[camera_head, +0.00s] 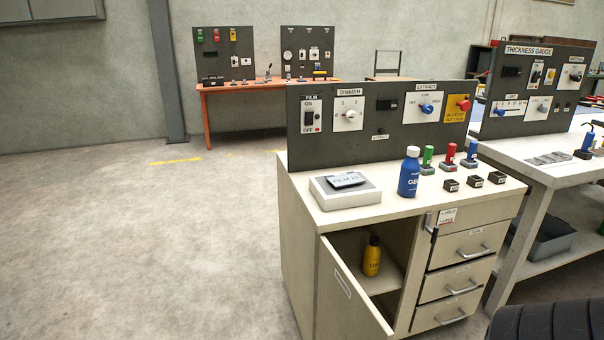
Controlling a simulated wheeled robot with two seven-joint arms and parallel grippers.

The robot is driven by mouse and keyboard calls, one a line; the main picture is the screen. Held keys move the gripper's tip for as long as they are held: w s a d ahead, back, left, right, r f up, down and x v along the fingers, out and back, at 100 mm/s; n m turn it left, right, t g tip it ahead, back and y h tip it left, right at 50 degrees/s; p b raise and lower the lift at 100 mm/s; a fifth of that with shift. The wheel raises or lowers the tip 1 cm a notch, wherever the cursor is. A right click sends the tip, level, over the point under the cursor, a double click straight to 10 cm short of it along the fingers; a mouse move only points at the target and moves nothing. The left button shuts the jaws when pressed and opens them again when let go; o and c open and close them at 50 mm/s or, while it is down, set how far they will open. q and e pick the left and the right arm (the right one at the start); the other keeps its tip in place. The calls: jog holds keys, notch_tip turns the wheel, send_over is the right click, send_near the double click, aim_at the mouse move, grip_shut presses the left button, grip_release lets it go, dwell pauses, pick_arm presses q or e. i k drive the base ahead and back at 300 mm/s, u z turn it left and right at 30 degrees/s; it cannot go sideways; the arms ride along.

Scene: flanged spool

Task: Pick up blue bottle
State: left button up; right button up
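The blue bottle (409,175) stands upright on top of the beige cabinet (297,205). It has a white cap and white lettering. It is between a grey box with a dark display on its left and a row of coloured-handled items on its right. Neither my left gripper nor my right gripper is visible, and nothing is touching the bottle.
The grey scale-like box (344,191) and a green-handled item (427,160) are close to the bottle. A dark control panel (370,122) rises behind it. The cabinet door (350,296) hangs open, showing a yellow bottle (372,257) inside. Open floor lies at left.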

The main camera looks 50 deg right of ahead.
aim_at(410, 167)
jog(key=u, duration=0.45)
jog(key=i, duration=1.65)
jog(key=z, duration=2.95)
